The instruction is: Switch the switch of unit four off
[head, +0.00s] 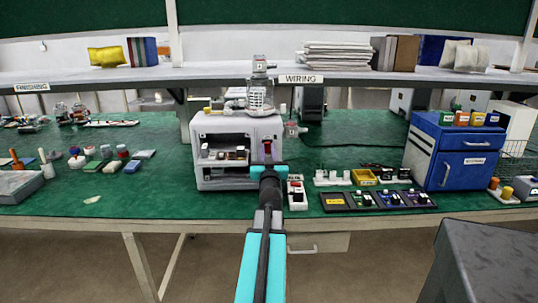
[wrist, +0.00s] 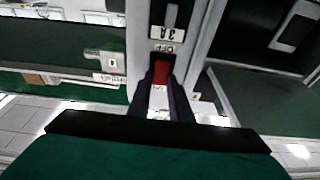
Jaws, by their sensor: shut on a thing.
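A light grey housing (head: 212,128) stands on the green bench in the middle of the head view. My gripper (head: 267,160) is at its front right side. In the wrist view a red switch (wrist: 161,72) sits on a pale strip, between the dark fingers of my gripper (wrist: 160,88). The fingers are shut on it and hide its sides. A small label that seems to read OFF (wrist: 167,47) is just above the switch, and a label that looks like 3A (wrist: 168,32) is above that. No unit number is readable.
A white power strip (head: 297,193) lies right of my gripper. A dark tray (head: 345,204) with small parts is further right, near a blue cabinet (head: 447,155). A shelf (head: 190,76) runs above the bench.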

